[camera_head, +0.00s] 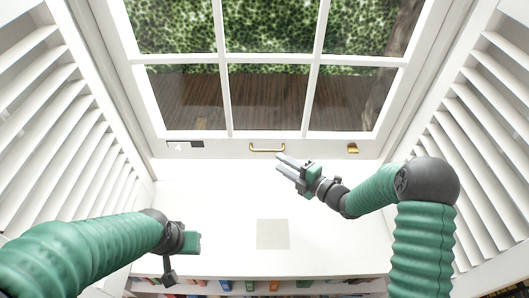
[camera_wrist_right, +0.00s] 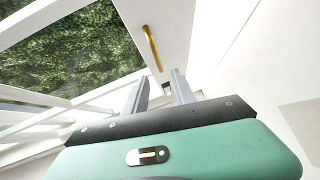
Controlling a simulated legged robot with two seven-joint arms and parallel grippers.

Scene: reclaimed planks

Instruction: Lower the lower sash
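The white lower sash (camera_head: 228,141) has several glass panes and a bottom rail with a brass handle (camera_head: 267,148) in its middle. The handle also shows in the right wrist view (camera_wrist_right: 152,48), just beyond the fingertips. My right gripper (camera_head: 279,162) is open and empty, slightly below and right of the handle; its two fingers stand apart in the right wrist view (camera_wrist_right: 159,76). I cannot tell whether it touches the rail. My left gripper (camera_head: 186,243) is at the lower left, well away from the sash; its fingers are not clear.
White louvred shutters flank the window at left (camera_head: 45,110) and right (camera_head: 485,130). A small brass fitting (camera_head: 352,148) sits right of the handle, and a dark plate (camera_head: 197,144) left of it. Below lies a white surface with a beige square (camera_head: 272,234); several books line the bottom edge.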

